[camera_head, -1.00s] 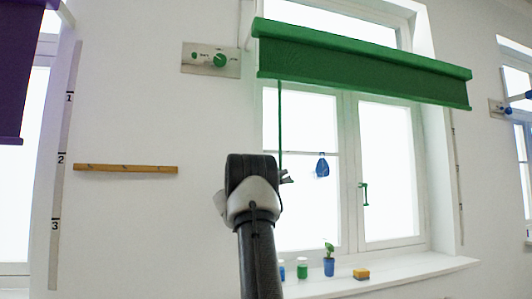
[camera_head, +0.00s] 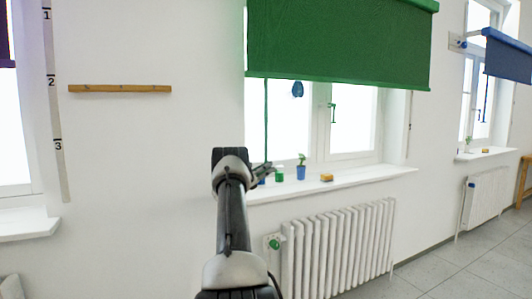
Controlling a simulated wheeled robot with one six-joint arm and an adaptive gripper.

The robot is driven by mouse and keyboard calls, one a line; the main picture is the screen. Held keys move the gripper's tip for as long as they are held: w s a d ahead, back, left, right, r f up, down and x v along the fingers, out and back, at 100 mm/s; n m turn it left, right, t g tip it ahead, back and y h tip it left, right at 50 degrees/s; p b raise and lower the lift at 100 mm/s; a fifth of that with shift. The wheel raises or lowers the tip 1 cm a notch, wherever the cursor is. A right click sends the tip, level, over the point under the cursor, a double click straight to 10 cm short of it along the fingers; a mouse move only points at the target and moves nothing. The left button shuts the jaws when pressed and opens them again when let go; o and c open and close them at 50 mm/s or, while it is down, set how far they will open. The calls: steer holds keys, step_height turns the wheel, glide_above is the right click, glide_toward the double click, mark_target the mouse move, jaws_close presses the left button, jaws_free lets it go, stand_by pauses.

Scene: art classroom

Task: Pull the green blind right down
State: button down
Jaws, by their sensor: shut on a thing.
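The green blind (camera_head: 340,42) hangs partly down over the middle window. Its bottom bar (camera_head: 335,82) crosses the panes, just above the blue hanging item, and bare glass shows between it and the sill. The top of the blind is out of frame. A green pull cord (camera_head: 266,120) drops from near the bar's left end down to my gripper (camera_head: 265,170). My gripper is shut on the cord near the left end of the sill. My arm hides part of the wall below.
The white sill (camera_head: 340,179) bears a blue pot with a plant (camera_head: 301,170), a green jar (camera_head: 279,175) and a yellow sponge (camera_head: 326,178). A white radiator (camera_head: 340,250) stands below. A numbered scale (camera_head: 55,110) and wooden rail (camera_head: 120,89) are on the left wall.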

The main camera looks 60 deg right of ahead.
steer(key=shift+w+f, duration=0.2)
steer(key=shift+f, duration=0.85)
steer(key=shift+w+f, duration=0.15)
steer(key=shift+f, duration=0.9)
steer(key=c, duration=1.7)
jaws_free()
steer(key=shift+c, duration=0.2)
steer(key=shift+o, duration=1.4)
steer(key=shift+w+f, duration=0.1)
steer(key=v, duration=1.1)
steer(key=shift+a+f, duration=0.15)
steer(key=shift+a, duration=0.2)
